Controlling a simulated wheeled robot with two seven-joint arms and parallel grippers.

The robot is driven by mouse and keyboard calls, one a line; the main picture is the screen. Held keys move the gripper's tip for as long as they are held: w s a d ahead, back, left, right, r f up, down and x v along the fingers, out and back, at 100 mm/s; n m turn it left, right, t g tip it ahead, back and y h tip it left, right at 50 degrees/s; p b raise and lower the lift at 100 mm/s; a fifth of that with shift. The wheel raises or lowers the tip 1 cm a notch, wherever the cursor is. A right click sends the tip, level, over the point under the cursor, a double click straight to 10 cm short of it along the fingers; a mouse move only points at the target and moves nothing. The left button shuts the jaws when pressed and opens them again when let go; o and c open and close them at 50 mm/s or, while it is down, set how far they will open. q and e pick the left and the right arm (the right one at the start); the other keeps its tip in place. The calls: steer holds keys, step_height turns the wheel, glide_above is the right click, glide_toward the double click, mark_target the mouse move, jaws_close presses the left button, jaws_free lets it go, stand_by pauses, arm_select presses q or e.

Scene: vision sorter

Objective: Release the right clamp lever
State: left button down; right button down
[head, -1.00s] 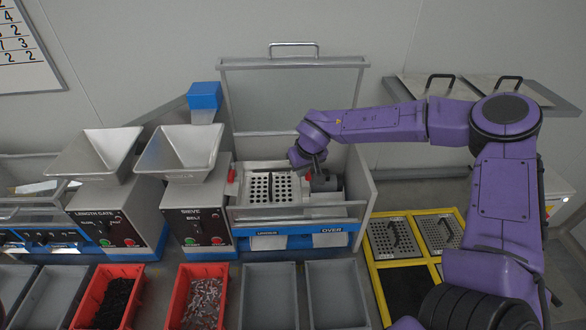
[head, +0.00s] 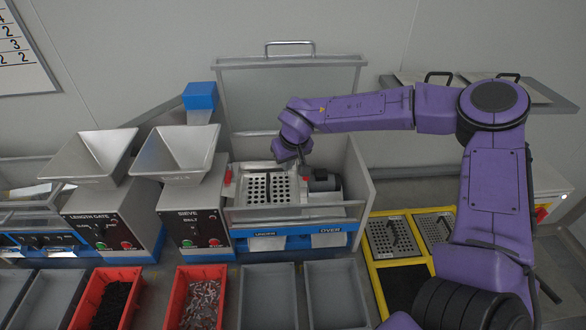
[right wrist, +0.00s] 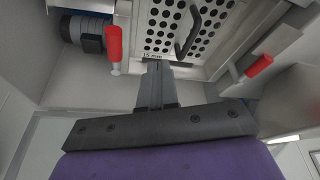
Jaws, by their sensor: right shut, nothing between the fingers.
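The right clamp lever (right wrist: 114,44) has a red handle and sits between the motor and the perforated sieve plate (right wrist: 182,28); in the head view it is hard to make out near my gripper. The left clamp lever (right wrist: 258,67) has a red handle, slanted in the wrist view; it also shows left of the plate in the head view (head: 228,177). My right gripper (right wrist: 157,70) is shut and empty, over the plate's back edge between the two levers, apart from the right one. In the head view it points down behind the plate (head: 302,158). My left gripper is out of view.
A dark motor (head: 323,181) stands close to the right of the plate, inside the sieve box. The raised lid (head: 290,95) is behind. A metal hopper (head: 178,152) is on the left. Grey bins (head: 268,268) and red bins stand in front.

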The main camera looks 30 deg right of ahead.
step_height(320, 180, up, 8)
steer(key=s+d+b, duration=0.1)
steer(key=d, duration=0.1)
steer(key=shift+s+f, duration=0.2)
steer(key=shift+s, duration=0.05)
steer(key=shift+s+d, duration=0.15)
steer(key=shift+d, duration=0.05)
